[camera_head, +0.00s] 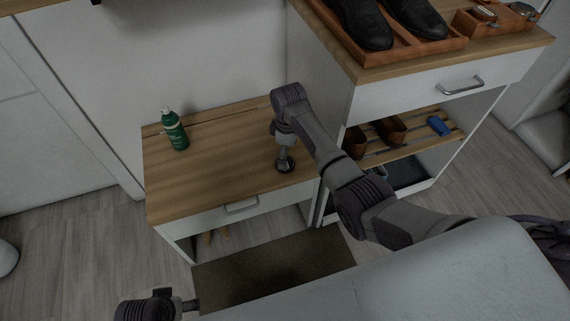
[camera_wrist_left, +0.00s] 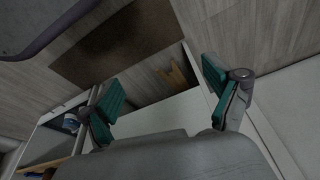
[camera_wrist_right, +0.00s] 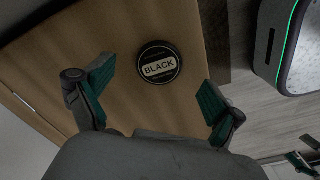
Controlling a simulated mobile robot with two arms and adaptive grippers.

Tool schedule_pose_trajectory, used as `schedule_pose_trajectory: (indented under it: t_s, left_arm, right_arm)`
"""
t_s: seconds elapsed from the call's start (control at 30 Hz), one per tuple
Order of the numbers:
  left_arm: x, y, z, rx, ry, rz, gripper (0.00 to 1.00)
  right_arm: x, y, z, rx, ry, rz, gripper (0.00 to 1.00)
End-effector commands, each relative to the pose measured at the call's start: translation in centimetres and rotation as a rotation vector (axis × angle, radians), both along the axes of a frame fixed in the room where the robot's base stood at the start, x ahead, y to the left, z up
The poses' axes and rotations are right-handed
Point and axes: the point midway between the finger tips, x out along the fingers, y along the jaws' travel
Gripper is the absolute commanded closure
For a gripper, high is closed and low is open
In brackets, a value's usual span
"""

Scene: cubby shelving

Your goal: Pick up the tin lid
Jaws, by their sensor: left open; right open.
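A round black tin with a pale "BLACK" label on its lid (camera_wrist_right: 159,63) lies flat on the wooden cabinet top. In the head view the tin (camera_head: 286,167) shows near the top's right side, partly hidden by my right gripper (camera_head: 284,152). In the right wrist view my right gripper (camera_wrist_right: 156,92) is open, with its fingers on either side of the tin and nothing held. I cannot tell the exact height between them. My left gripper (camera_wrist_left: 160,76) is open and empty, by the cabinet front and floor mat. Lid and tin body cannot be told apart.
A green bottle (camera_head: 174,130) stands at the left back of the low cabinet top (camera_head: 205,185). A taller shelf unit (camera_head: 440,75) with shoes rises to the right. A dark mat (camera_head: 275,270) lies on the floor in front. The top between bottle and tin is clear.

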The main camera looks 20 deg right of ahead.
Motion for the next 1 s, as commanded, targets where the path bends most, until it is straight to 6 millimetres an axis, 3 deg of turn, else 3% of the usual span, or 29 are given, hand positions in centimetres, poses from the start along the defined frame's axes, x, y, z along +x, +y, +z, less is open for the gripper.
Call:
schedule_pose_trajectory:
  t_s: [0.1, 0.3, 0.63, 0.67, 0.9, 1.0]
  left_arm:
    - [0.1, 0.1, 2.0, -0.001, -0.016, 0.002, 0.10]
    - [-0.3, 0.2, 4.8, -0.001, -0.027, 0.004, 0.10]
    - [-0.4, 0.2, 5.6, -0.001, -0.029, 0.004, 0.10]
    - [-0.4, 0.2, 5.6, -0.001, -0.029, 0.004, 0.10]
    - [-0.4, 0.2, 5.6, 0.000, -0.030, 0.005, 0.10]
    - [-0.4, 0.2, 5.6, -0.001, -0.030, 0.006, 0.10]
  right_arm:
    - [-0.1, 0.1, -1.8, 0.000, 0.002, 0.000, 0.06]
    - [-0.1, 0.0, -3.5, 0.001, 0.001, 0.000, 0.06]
    - [-0.1, 0.0, -3.7, 0.001, 0.001, 0.000, 0.06]
    - [-0.1, 0.0, -3.7, 0.001, 0.001, 0.000, 0.08]
    - [-0.1, 0.0, -3.7, 0.001, 0.001, 0.000, 0.48]
    - [-0.1, 0.0, -3.7, 0.001, 0.001, 0.000, 0.50]
